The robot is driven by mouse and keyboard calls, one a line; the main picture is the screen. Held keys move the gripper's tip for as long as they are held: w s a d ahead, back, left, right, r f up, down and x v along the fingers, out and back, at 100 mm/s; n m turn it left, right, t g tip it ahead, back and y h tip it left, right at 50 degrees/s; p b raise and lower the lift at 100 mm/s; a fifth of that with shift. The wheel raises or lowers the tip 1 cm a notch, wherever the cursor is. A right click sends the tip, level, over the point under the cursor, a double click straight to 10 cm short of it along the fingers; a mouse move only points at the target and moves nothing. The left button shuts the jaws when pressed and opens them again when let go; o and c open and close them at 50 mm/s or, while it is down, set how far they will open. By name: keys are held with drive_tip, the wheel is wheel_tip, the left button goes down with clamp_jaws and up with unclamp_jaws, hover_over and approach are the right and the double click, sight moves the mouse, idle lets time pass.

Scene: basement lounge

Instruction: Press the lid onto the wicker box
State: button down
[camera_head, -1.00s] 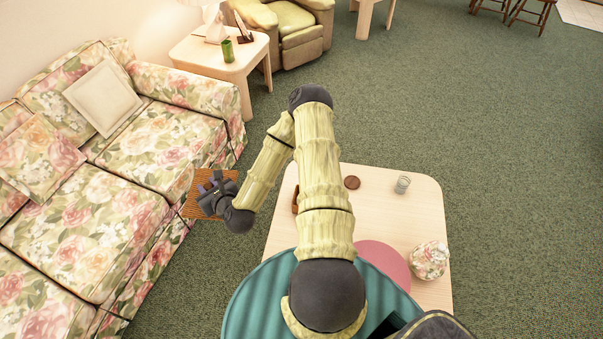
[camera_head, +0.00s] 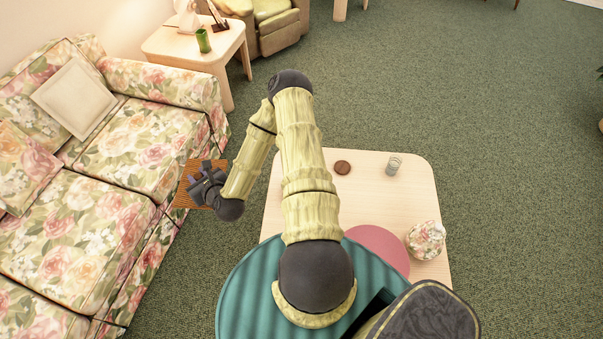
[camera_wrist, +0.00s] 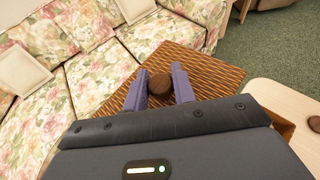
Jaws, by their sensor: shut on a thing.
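The wicker lid (camera_head: 187,196) is a flat, square, orange-brown woven panel. It also fills the middle of the wrist view (camera_wrist: 213,76). My gripper (camera_head: 205,179) is shut on the lid's round brown knob (camera_wrist: 159,84), with a purple finger on each side. It holds the lid in the gap between the sofa and the coffee table. A brown edge (camera_wrist: 283,126) shows past my gripper at the table's near side in the wrist view. It may be the wicker box, but it is mostly hidden. My arm covers that spot in the head view.
The pale coffee table (camera_head: 420,190) carries a brown disc (camera_head: 342,168), a glass (camera_head: 394,164), a pink round mat (camera_head: 385,247) and a floral rounded object (camera_head: 426,240). The floral sofa (camera_head: 85,235) is close on the left. Carpet beyond the table is clear.

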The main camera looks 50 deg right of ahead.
drive_tip(key=d+f+m+g+h+b, duration=0.2)
drive_tip(key=d+f+m+h+b, duration=0.45)
drive_tip(key=d+f+b, duration=1.45)
drive_tip(key=s+d+f+m+g+h+b, duration=0.1)
drive_tip(key=d+f+m+g+h+b, duration=0.2)
drive_tip(key=b, duration=1)
drive_tip(key=s+d+f+m+g+h+b, duration=0.1)
drive_tip(key=d+f+m+g+h+b, duration=0.2)
drive_tip(key=d+f+m+g+b, duration=0.6)
drive_tip(key=d+f+b, duration=0.4)
drive_tip(key=d, duration=0.4)
drive_tip(key=shift+s+g+b, duration=0.35)
drive_tip(key=shift+g+b, duration=0.05)
drive_tip(key=shift+f+b, duration=0.2)
drive_tip(key=shift+b, duration=0.4)
wheel_tip(320, 180, down, 7)
drive_tip(key=b, duration=0.6)
drive_tip(key=shift+r+b, duration=0.2)
drive_tip(key=shift+b, duration=0.15)
drive_tip(key=shift+f+b, duration=0.8)
drive_tip(key=shift+b, duration=0.85)
